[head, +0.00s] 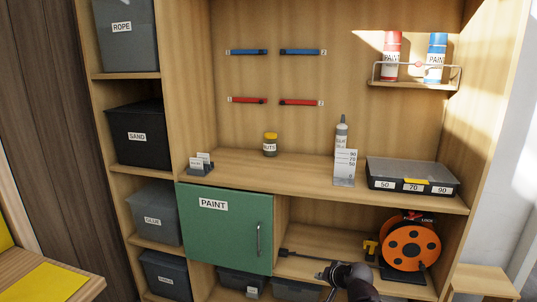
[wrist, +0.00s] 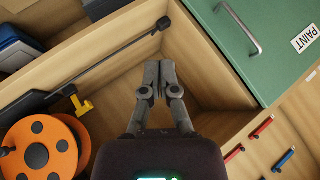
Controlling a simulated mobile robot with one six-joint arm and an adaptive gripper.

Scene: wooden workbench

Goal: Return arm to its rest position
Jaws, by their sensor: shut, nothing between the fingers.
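My gripper (wrist: 151,82) is shut and empty in the middle of the wrist view, its two fingers together. Behind it there is the bare wood of an open compartment. In the head view my gripper (head: 326,274) shows at the bottom centre, in front of the lower shelf between the green cabinet door and the orange reel. My dark arm comes up from the bottom edge there.
The green PAINT door (head: 228,228) is closed, left of my gripper. An orange cable reel (head: 410,245) stands on the right, with a dark cable bar (head: 305,257) along the shelf. A wooden ledge (head: 480,280) is lower right. Grey bins (head: 242,281) sit below.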

